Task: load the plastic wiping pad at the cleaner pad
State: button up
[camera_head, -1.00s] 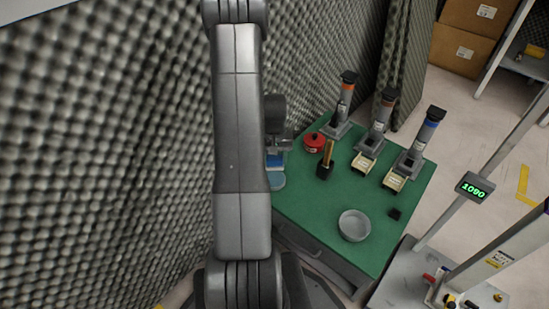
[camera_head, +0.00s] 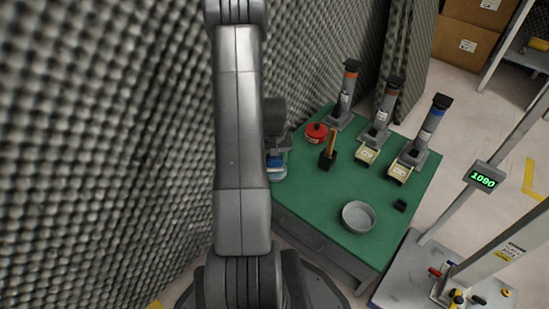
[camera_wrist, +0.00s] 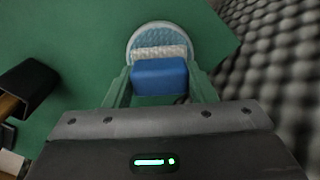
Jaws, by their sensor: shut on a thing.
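My gripper (camera_wrist: 160,84) is shut on a blue block with a white textured face, which looks like the wiping pad (camera_wrist: 160,72). In the wrist view its two green fingers grip the block's sides. A round pale blue disc with a white rim, probably the cleaner pad (camera_wrist: 160,33), lies on the green table just beyond the block, partly covered by it. In the head view, the blue wiping pad (camera_head: 274,161) shows over the disc (camera_head: 279,174), beside my arm, which hides part of both. Whether the block touches the disc I cannot tell.
The green table (camera_head: 305,195) also holds a red tin (camera_head: 316,132), a black holder with a brown stick (camera_head: 328,159), several dispensers with cream blocks, a grey dish (camera_head: 358,216) and a small black block (camera_head: 400,206). The grey foam wall (camera_head: 110,150) stands close on the left.

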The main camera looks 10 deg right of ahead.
aim_at(274, 158)
jog(key=shift+f+b, duration=0.35)
jog(key=shift+f, duration=0.15)
dwell(1.8)
jog(key=shift+r+p, duration=2.45)
jog(key=shift+r, duration=1.05)
